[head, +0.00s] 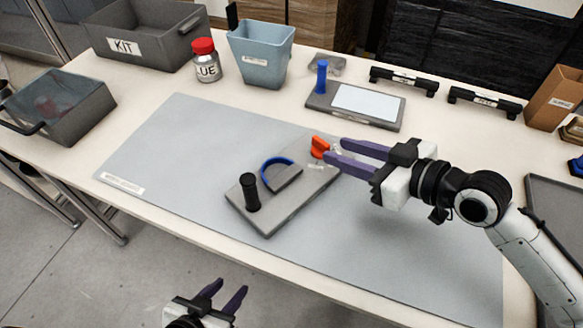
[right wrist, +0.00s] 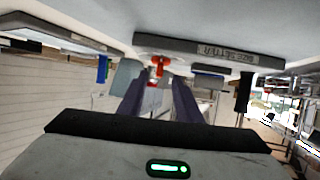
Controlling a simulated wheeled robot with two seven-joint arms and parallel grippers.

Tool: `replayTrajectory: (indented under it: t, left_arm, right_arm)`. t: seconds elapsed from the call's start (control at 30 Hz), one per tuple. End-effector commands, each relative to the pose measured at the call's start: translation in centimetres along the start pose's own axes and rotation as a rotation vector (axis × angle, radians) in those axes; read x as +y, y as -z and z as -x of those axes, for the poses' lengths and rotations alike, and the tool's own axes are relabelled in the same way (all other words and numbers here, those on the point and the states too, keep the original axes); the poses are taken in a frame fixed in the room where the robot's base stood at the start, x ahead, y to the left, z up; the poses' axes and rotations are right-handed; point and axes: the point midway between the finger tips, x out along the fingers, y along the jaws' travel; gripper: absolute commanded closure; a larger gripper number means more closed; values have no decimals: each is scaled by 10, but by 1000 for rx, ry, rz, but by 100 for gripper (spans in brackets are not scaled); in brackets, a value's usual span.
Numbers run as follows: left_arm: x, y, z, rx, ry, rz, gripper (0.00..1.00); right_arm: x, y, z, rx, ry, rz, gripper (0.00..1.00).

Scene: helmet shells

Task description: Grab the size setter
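The size setter is a grey base (head: 265,222) on the mat, with a black upright handle (head: 250,192), a blue-edged arch (head: 277,172) and an orange-red knob (head: 319,147) at its far right end. In the right wrist view its labelled side (right wrist: 225,50) appears upside down, and the knob (right wrist: 160,65) shows between the finger lines. My right gripper (head: 335,151) is open, with its purple fingertips just right of the knob; whether they touch it I cannot tell. My left gripper (head: 226,288) is open and empty, low in front of the table's near edge.
A grey-blue mat (head: 180,150) covers the middle of the table, clear left of the setter. Behind stand a grey board with a blue post (head: 322,77), a blue bin (head: 262,55), a glue jar (head: 205,62) and a KIT crate (head: 150,35). A grey tray (head: 60,108) is at left.

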Motion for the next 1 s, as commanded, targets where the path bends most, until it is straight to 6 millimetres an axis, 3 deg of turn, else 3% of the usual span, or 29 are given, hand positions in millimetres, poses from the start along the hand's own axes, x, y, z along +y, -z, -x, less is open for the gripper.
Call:
replayTrajectory:
  t: [0.27, 0.5, 0.8, 0.87, 1.0]
  left_arm:
    - [2, -4, 1, -8, -3, 2, 60]
    - [2, -1, 1, -3, -4, 1, 60]
    - [1, 6, -1, 10, -2, -1, 60]
    - [1, 6, -1, 10, -2, -1, 60]
    - [1, 6, -1, 9, -2, -1, 60]
  right_arm:
    - [0, 2, -26, 1, 0, 0, 69]
    - [1, 2, -60, 1, 0, -1, 69]
    - [1, 2, -67, -1, -1, 2, 69]
    - [1, 2, -67, -1, -1, 2, 76]
    - [1, 1, -67, -1, -1, 1, 99]
